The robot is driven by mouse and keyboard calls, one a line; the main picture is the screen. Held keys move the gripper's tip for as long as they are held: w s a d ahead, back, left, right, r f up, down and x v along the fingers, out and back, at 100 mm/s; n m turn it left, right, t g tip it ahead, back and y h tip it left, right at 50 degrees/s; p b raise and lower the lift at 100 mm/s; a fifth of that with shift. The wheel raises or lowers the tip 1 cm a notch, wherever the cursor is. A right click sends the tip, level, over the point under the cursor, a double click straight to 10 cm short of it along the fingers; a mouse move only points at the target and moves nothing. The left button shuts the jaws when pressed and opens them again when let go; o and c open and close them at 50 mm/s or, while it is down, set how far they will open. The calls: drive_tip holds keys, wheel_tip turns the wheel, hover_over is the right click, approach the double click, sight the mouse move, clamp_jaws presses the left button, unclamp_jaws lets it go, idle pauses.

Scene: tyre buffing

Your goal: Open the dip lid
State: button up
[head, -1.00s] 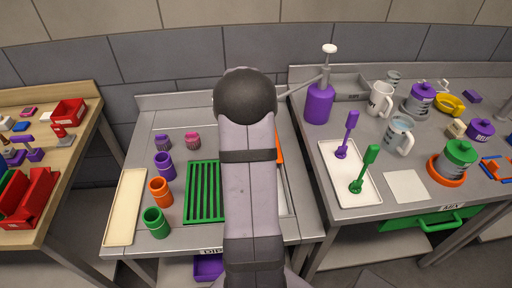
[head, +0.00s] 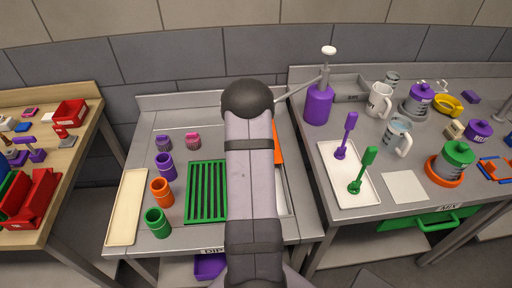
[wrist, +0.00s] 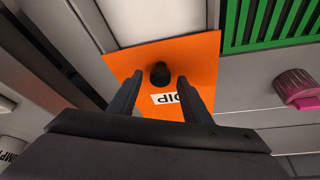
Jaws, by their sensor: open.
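The dip lid is a flat orange plate (wrist: 195,58) with a black round knob (wrist: 160,74) and a white label reading DIP. In the wrist view my gripper (wrist: 157,82) is open, with one finger on each side of the knob and a gap showing at each side. I cannot tell whether the fingers are down at the knob's height. In the head view my arm hides most of the lid; an orange strip of it (head: 278,145) shows right of the arm. The gripper is hidden there.
A green slatted rack (head: 207,190) lies beside the lid. A pink-topped knob (head: 193,140) and purple, orange and green cups stand to the left. A purple pump bottle (head: 318,103) stands on the right table. A pale tray strip (head: 127,207) lies at the left edge.

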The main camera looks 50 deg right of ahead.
clamp_jaws()
drive_tip(key=shift+w+d, duration=1.6)
unclamp_jaws()
drive_tip(key=b+v, duration=0.1)
drive_tip(key=v, duration=0.6)
drive_tip(key=shift+a+b, duration=0.15)
drive_tip(key=shift+b, duration=0.15)
